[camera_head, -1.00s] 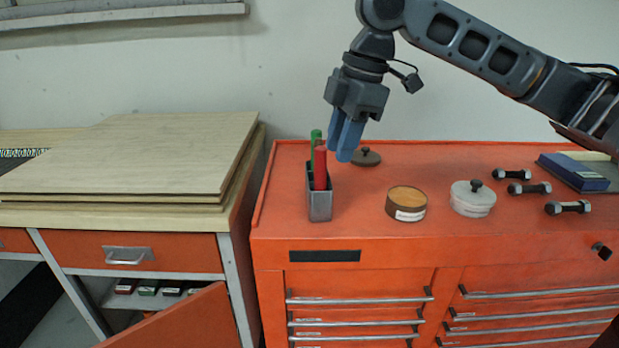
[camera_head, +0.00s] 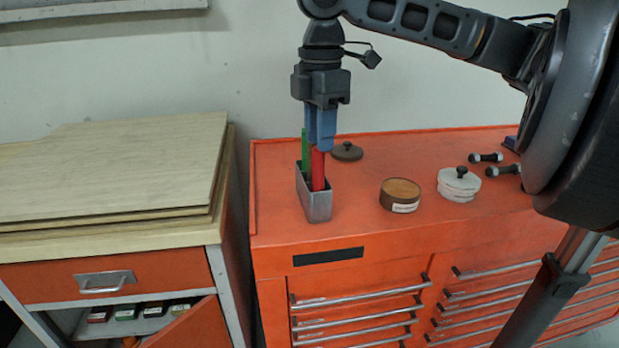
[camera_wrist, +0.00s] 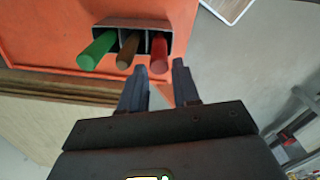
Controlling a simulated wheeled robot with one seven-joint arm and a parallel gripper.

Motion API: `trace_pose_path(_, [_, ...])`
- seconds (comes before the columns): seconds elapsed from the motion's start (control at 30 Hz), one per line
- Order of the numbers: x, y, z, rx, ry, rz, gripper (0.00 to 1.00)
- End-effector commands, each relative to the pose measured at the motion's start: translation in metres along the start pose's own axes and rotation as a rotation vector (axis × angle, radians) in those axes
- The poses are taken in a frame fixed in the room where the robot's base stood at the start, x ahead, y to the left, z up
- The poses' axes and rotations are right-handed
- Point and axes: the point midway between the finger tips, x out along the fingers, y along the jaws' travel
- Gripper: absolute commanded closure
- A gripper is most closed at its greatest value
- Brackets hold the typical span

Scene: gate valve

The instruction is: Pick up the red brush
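The red brush (camera_head: 318,170) stands upright in a grey metal holder (camera_head: 318,206) on the orange cabinet; only its handle shows. My gripper (camera_head: 321,148) points down with its blue fingertips at the top of the red handle. In the wrist view the two fingers (camera_wrist: 160,68) are apart, and the red brush (camera_wrist: 159,48) shows just beyond and between their tips. The gripper is open. A green handle (camera_wrist: 97,50) and a brown one (camera_wrist: 128,49) stand in the same holder, in separate slots beside the red one.
A brown round container (camera_head: 400,195), a white lidded jar (camera_head: 458,185), a dark lid (camera_head: 346,152) and dumbbells (camera_head: 487,157) stand to the right on the cabinet. A workbench with stacked boards (camera_head: 110,165) is at the left.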

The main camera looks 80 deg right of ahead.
Motion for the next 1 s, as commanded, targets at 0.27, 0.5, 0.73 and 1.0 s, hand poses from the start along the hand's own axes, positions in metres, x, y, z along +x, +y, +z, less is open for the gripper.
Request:
trace_pose_path(0.27, [0.028, 0.0, 0.0, 0.0, -0.001, -0.003, 0.69])
trace_pose_path(0.5, [0.062, 0.001, -0.001, 0.0, 0.001, -0.001, 0.69])
trace_pose_path(0.73, [0.072, 0.002, -0.001, 0.0, 0.0, 0.0, 0.69])
trace_pose_path(1.0, [0.072, 0.002, -0.001, 0.0, 0.0, 0.0, 0.82])
